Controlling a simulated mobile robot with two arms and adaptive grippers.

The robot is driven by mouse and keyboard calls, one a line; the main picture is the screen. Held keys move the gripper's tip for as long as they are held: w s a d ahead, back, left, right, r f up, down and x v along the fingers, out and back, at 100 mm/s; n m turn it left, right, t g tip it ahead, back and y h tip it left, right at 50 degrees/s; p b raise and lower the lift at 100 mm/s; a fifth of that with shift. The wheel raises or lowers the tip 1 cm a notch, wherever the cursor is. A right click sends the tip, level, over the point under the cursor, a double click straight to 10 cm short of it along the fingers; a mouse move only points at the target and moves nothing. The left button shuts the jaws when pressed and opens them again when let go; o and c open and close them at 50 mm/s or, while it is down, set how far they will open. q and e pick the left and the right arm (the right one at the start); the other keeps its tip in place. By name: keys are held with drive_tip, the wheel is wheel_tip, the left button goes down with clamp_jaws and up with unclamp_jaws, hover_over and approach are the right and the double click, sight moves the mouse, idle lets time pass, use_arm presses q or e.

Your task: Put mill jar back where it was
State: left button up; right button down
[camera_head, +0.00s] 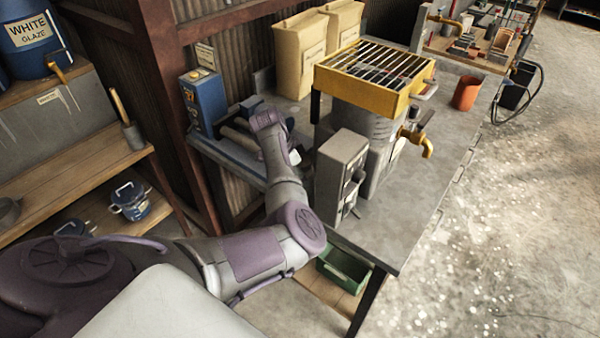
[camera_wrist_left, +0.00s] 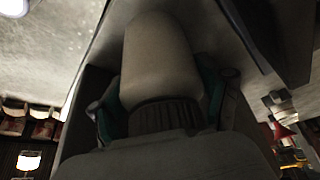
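My left arm comes in from the left in the head view and bends up to a wrist beside the blue roller mill (camera_head: 204,103). The left gripper's fingers are hidden there. In the left wrist view, a pale, rounded mill jar (camera_wrist_left: 162,58) with a dark ribbed collar sits between the teal-padded fingers of my left gripper (camera_wrist_left: 163,98). The pads appear to press on both sides of it. In the head view the jar is mostly hidden; a small pale patch shows beside my wrist, and I cannot tell if it is the jar. My right gripper is not in view.
A grey machine box (camera_head: 342,170) stands close right of my forearm on the grey bench (camera_head: 403,190). Behind it is a yellow-framed grate (camera_head: 372,70) with a brass tap. Beige bags (camera_head: 300,55) stand at the back. A wooden shelf (camera_head: 80,165) is at left; a green bin (camera_head: 343,268) sits below.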

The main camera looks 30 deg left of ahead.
use_arm(q)
drive_tip(key=o, duration=0.4)
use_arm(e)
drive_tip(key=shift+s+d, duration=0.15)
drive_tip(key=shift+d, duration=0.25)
use_arm(q)
drive_tip(key=shift+r, duration=0.15)
drive_tip(key=b+v, duration=0.1)
drive_tip(key=v, duration=1.1)
drive_tip(key=shift+d, duration=0.1)
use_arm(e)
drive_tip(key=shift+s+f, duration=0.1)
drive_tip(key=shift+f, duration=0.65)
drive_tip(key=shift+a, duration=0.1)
